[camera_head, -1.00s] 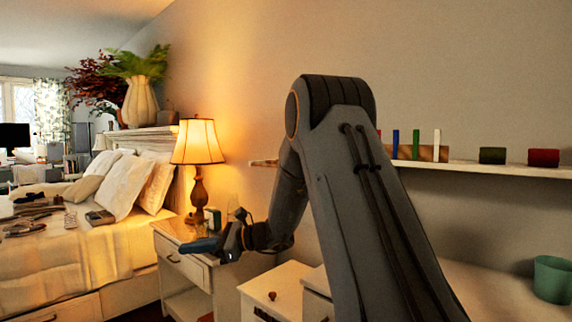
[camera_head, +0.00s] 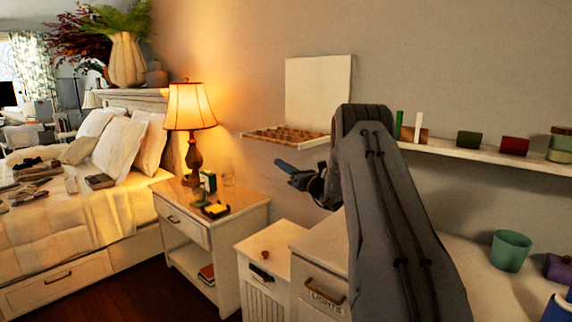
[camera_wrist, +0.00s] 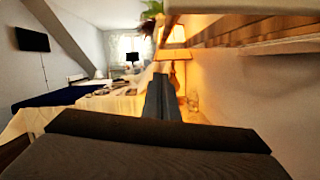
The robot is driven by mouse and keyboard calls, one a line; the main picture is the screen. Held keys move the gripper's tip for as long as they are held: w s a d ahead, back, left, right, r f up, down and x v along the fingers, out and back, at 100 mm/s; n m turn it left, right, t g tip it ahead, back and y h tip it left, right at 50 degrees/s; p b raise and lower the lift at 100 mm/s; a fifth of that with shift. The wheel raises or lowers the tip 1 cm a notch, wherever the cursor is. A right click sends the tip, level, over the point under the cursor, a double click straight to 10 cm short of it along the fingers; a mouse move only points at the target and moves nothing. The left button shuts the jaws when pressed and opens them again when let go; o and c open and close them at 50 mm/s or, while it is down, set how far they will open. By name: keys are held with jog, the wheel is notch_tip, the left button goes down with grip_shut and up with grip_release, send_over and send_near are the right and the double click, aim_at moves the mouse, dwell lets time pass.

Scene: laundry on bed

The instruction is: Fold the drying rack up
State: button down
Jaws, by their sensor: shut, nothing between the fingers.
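I cannot make out a drying rack in any view. My gripper (camera_head: 284,168) is shut and empty, its blue-grey fingers together. In the head view it hangs in front of the wall, just below the wall box and right of the bedside lamp, pointing left. In the wrist view its closed fingers (camera_wrist: 160,98) point toward the bed and the far window. My arm hides part of the shelf and of the cabinet on the right.
The nightstand (camera_head: 181,236) with the lamp (camera_head: 190,108) stands beside the bed (camera_head: 122,262). White cabinets (camera_head: 264,270) are below my gripper. A compartmented box (camera_head: 287,137) and a shelf (camera_head: 480,153) are on the wall. A green cup (camera_head: 510,250) is at right.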

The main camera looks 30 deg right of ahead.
jog(key=w+r+p, duration=0.3)
jog(key=w+r, duration=0.2)
jog(key=shift+w+a+r, duration=0.15)
jog(key=shift+a, duration=0.3)
